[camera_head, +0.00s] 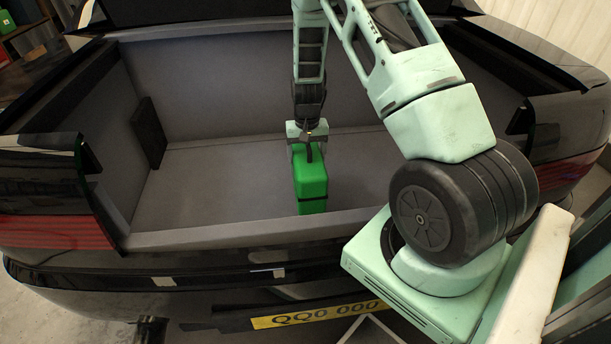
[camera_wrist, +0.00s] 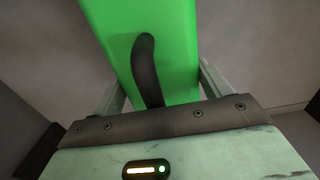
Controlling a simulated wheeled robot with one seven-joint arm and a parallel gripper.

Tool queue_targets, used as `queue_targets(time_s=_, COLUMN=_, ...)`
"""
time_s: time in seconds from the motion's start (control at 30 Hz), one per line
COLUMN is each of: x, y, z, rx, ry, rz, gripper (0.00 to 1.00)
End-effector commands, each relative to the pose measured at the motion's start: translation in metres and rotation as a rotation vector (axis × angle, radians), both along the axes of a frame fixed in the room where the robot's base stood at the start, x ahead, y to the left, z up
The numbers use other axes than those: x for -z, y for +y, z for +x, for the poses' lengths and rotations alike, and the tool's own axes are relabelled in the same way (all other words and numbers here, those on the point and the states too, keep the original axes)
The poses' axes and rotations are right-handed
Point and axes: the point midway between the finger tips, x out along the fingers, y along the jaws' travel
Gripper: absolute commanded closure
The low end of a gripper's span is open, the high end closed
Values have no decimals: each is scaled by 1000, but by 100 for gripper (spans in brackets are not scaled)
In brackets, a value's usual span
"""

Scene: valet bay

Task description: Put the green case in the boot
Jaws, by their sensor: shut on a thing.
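The green case (camera_head: 311,177) is upright inside the open boot (camera_head: 215,190) of a dark car, close behind the rear sill. My gripper (camera_head: 308,146) is above it and shut on its upper part. In the wrist view the green case (camera_wrist: 150,30) fills the top middle, with its dark handle (camera_wrist: 147,70) between the fingers of my gripper (camera_wrist: 158,85). I cannot tell whether the bottom of the case touches the boot floor, as the sill is close in front of it.
The boot sill (camera_head: 200,236) runs across the front, above a yellow number plate (camera_head: 318,314). A dark upright panel (camera_head: 149,132) stands at the left inside the boot. The boot floor left of the case is clear. Shelves with a green item (camera_head: 6,22) show at the far left.

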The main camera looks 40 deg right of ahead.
Motion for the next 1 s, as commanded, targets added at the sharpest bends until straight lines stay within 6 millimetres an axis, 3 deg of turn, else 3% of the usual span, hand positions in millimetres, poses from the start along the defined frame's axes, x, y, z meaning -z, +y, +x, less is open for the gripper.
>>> queue_targets(time_s=0.53, x=58, y=0, z=0, rx=1, ry=0, rz=0, gripper=88)
queue_targets(time_s=0.93, x=64, y=0, z=1, rx=1, ry=-2, rz=0, gripper=88)
queue_targets(time_s=0.97, x=65, y=0, z=0, rx=0, ry=-1, rz=-1, gripper=17)
queue_targets(time_s=1.0, x=64, y=0, z=0, rx=0, ry=-1, rz=-1, gripper=6)
